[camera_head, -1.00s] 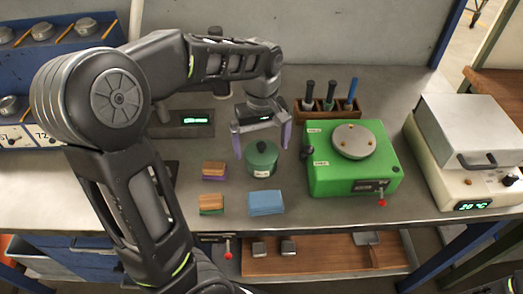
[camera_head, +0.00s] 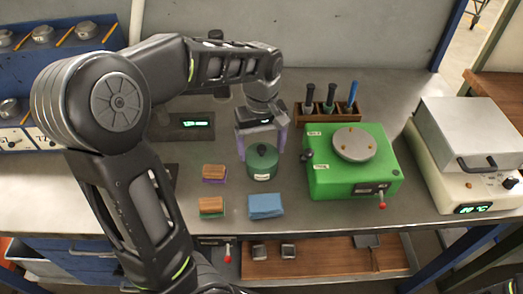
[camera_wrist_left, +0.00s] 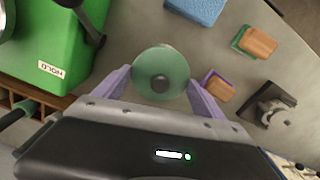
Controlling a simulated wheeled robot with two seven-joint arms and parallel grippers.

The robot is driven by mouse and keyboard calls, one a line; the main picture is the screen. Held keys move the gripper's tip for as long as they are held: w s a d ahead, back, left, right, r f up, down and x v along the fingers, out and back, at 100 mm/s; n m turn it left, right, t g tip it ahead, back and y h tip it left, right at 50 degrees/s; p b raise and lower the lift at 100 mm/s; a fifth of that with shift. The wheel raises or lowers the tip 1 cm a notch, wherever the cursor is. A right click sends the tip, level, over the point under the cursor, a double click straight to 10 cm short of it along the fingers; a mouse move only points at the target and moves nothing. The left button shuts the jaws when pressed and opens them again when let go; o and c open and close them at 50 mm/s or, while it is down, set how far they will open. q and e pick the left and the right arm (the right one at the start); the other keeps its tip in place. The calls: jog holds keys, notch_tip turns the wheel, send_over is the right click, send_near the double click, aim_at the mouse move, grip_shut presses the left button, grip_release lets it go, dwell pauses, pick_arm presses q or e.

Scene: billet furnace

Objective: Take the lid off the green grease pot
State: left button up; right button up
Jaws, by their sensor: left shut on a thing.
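The green grease pot (camera_head: 262,172) stands upright on the bench, left of the green machine. Its round lid (camera_head: 262,155) with a dark knob sits on top; the lid also shows in the left wrist view (camera_wrist_left: 160,74). My left gripper (camera_head: 262,150) comes down from behind the pot. Its purple fingers are shut on the lid, one at each side, as the left wrist view (camera_wrist_left: 160,82) shows. I cannot tell whether the lid is raised off the pot. My right gripper is not in view.
The green machine (camera_head: 320,180) with a round plate stands close at the right. A wooden rack (camera_head: 325,113) of brushes is behind. Wood-backed blocks (camera_head: 213,171) and blue cloths (camera_head: 265,206) lie left and in front. A hotplate (camera_head: 460,185) stands far right.

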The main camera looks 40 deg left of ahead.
aim_at(261, 147)
pick_arm(q)
notch_tip(261, 147, up, 10)
jog(key=shift+r, duration=0.1)
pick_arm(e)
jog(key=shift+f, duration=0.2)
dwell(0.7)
